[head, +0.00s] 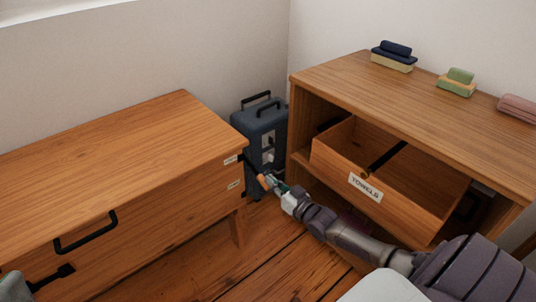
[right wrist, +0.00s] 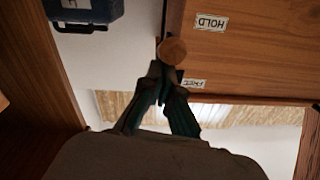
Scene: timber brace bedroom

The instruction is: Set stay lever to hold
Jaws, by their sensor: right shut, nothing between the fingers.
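The stay lever is a dark bar at the right end of the wooden chest, with a round wooden knob (head: 263,181). The knob (right wrist: 173,50) shows large in the right wrist view, beside the chest face with a HOLD label (right wrist: 211,22) and a second, smaller-looking label (right wrist: 194,84) that seems to read FREE. The knob lies between the heights of the two labels in that view. My right gripper (head: 273,184) is at the knob, its fingertips (right wrist: 160,76) shut together and empty. I cannot tell whether they touch it.
The wooden chest (head: 120,150) has a black handle (head: 86,233). A blue case (head: 262,125) stands behind the lever. At right, a wooden cabinet (head: 430,100) has an open drawer labelled TOWELS (head: 366,187), close to my right arm. Bare floor (head: 265,245) lies between the furniture.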

